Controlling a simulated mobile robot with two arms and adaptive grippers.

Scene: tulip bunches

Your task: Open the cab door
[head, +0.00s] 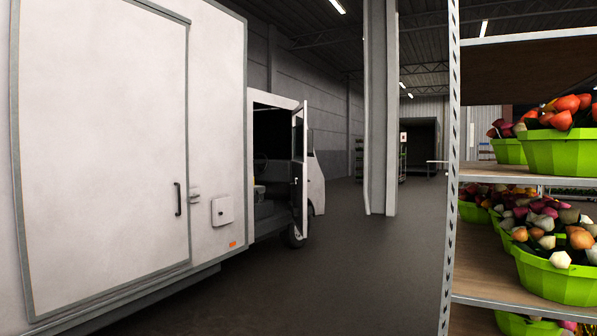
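The white truck (215,120) stands on the left, its box side close to me. Its cab door (300,170) stands swung open, out from the cab, and shows nearly edge-on. Through the doorway I see the dark cab inside (268,150) with a seat and part of a steering wheel. The cab door's handle cannot be made out. Neither of my grippers is in view.
A metal shelf rack (452,190) with green tubs (557,280) of tulips stands close on the right. A grey pillar (380,110) rises beyond the cab. The dark floor (350,255) between truck and rack is clear. The box side has a closed door with a black handle (178,199).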

